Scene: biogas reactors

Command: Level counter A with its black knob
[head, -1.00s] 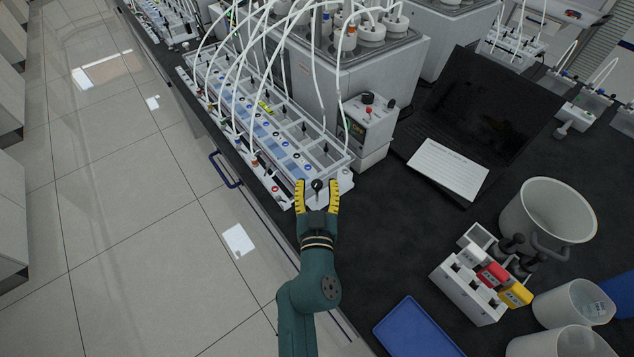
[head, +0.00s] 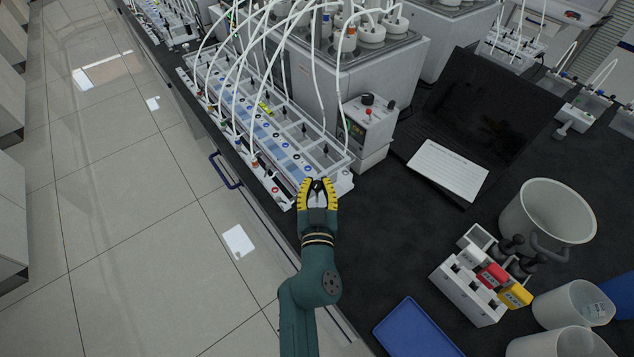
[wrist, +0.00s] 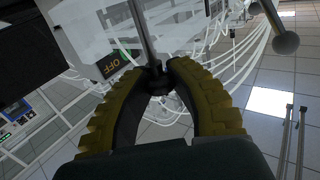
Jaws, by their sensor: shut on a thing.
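Counter A (head: 285,150) appears to be the long white rack of cells on the black bench, with white tubes running to it; I cannot read a label. The black knob (wrist: 157,82) is between the tips of my gripper (head: 318,181) at the rack's near end. My yellow-padded fingers are shut on it. In the wrist view my gripper (wrist: 160,72) meets around the dark knob, below a grey rod. In the head view the fingers mostly hide the knob. I cannot tell the rack's tilt or any level bubble.
A white control box (head: 368,125) stands just right of the rack's near end. The bench's edge and floor are to the left.

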